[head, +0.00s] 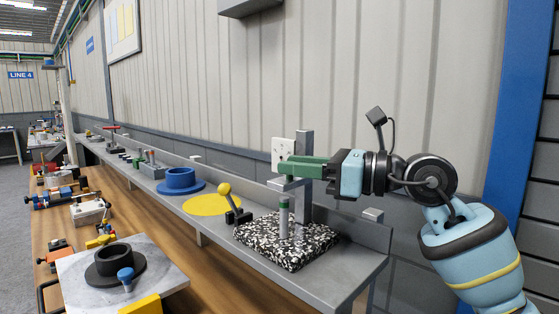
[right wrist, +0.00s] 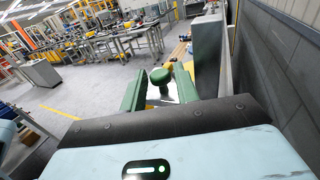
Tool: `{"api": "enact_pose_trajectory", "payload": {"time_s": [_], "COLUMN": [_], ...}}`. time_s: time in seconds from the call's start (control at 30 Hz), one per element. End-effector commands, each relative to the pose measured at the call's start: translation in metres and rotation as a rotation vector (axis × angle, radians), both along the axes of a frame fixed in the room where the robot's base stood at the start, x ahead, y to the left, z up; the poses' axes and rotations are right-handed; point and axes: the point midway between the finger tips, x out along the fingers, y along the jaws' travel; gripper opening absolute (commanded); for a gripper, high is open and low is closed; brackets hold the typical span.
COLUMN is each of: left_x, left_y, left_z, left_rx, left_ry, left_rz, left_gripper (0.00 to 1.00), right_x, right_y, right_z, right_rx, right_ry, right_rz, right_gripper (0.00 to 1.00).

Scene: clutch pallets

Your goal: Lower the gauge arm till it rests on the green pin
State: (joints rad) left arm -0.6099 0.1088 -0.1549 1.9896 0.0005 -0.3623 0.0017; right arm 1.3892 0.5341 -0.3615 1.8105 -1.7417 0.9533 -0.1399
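The gauge stand has a black-and-white speckled base (head: 290,240) with a grey upright post (head: 305,205). A short grey gauge arm (head: 291,184) sticks out from the post, above and apart from the green-topped pin (head: 284,217), which stands upright on the base. My right gripper (head: 284,167) reaches in from the right at the arm's height, its green fingers level. In the right wrist view its fingers stand apart, with a green round knob (right wrist: 160,77) between them; small gaps show beside the knob. The fingers hide the knob in the head view. My left gripper is not in view.
The stand is at the near end of a grey shelf (head: 345,272) along the wall. A yellow-knobbed lever (head: 225,190), a yellow disc (head: 207,207) and a blue ring (head: 180,179) are left of it. A lower wooden bench holds a black ring fixture (head: 115,265).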

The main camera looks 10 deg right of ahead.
Motion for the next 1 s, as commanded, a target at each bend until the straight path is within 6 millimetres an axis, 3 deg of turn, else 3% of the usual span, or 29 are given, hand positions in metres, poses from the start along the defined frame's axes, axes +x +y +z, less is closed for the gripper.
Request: {"api": "enact_pose_trajectory", "payload": {"time_s": [0.23, 0.6, 0.87, 1.0], "left_x": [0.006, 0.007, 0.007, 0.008], "left_y": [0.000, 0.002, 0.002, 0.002], "left_z": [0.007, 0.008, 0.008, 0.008], "left_rx": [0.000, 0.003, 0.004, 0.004], "left_ry": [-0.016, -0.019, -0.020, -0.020], "left_rz": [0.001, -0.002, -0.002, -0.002], "left_gripper": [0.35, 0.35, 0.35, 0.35], "right_x": [0.016, 0.020, 0.020, 0.020], "right_y": [0.025, 0.030, 0.030, 0.030], "right_z": [0.001, 0.000, 0.000, 0.000], "right_rx": [0.001, -0.001, 0.000, 0.000], "right_ry": [-0.001, 0.001, 0.000, 0.000], "right_rz": [0.000, 0.000, 0.000, 0.000], "right_gripper": [0.31, 0.31, 0.00, 0.00]}}
